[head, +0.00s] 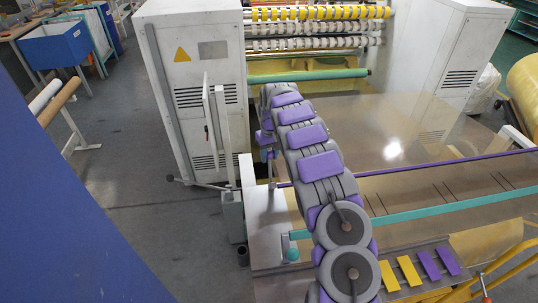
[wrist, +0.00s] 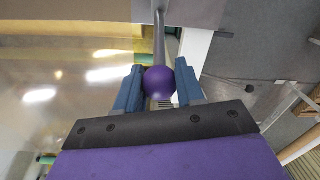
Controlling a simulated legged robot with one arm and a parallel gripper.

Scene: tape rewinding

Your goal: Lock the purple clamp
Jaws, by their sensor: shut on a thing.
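In the wrist view, a round purple knob (wrist: 159,84) sits at the end of a grey rod (wrist: 159,38), which looks like the handle of the purple clamp. My gripper (wrist: 160,76) has its two blue fingers on either side of the knob and is shut on it. The rod runs away from the gripper toward the top of the picture. In the head view, my arm reaches forward over the machine's left edge and hides the gripper and the knob. The clamp's body cannot be made out. A long purple bar (head: 430,166) crosses the metal table.
A teal bar (head: 440,208) runs nearer than the purple bar. A white machine cabinet (head: 195,85) stands at the back left. Yellow and purple plates (head: 408,270) lie at the front right. A blue panel (head: 60,190) fills the left foreground. Grey floor beside the machine is open.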

